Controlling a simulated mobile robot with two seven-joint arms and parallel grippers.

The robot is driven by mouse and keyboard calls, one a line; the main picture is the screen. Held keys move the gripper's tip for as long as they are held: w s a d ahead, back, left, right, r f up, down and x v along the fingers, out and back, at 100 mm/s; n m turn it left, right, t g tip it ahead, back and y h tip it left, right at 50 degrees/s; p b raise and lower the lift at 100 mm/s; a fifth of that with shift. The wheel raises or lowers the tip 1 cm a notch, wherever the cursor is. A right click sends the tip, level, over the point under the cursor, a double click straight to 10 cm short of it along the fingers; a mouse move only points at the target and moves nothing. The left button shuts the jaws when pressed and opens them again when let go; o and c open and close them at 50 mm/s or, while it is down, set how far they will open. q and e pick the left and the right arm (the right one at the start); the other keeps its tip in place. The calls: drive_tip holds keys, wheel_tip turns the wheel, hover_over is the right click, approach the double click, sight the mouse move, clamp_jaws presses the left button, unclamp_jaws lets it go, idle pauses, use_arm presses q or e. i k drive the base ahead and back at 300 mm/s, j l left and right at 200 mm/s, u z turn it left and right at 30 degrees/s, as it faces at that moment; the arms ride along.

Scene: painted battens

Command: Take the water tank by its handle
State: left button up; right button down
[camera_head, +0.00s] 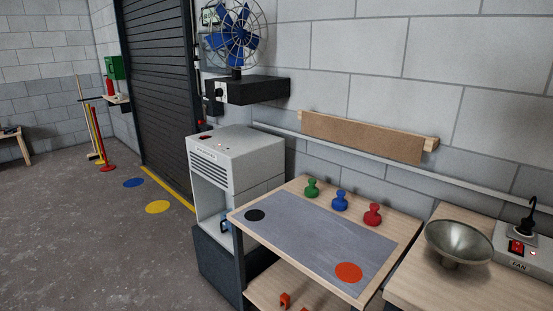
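A light grey cabinet-like machine (240,155) with a louvred front stands against the wall left of the workbench. Its front has a tall opening below the louvres. A small blue part (225,222), perhaps the water tank's handle, shows low in this opening, partly hidden by the bench corner. The rest of the tank cannot be made out. The machine stands on a dark blue-grey box-like base (215,265). Neither of my grippers is in view.
A wooden workbench (408,226) with a grey mat and green, blue and red knobbed pieces stands close right of the machine. A fan (238,35) sits on a dark shelf above. A metal bowl (459,240) is at right.

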sight(225, 223)
drive_tip(key=i+j, duration=0.1)
drive_tip(key=j, duration=0.3)
drive_tip(key=i+j+u, duration=0.15)
drive_tip(key=j, duration=0.3)
drive_tip(key=i+j, duration=0.15)
drive_tip(key=j, duration=0.25)
drive_tip(key=z, duration=0.6)
drive_tip(key=i+j+z, duration=0.15)
drive_tip(key=j+z, duration=1.05)
drive_tip(key=j, duration=1.45)
drive_tip(key=k+j+z, duration=0.1)
drive_tip(key=j, duration=0.85)
drive_tip(key=i, duration=0.15)
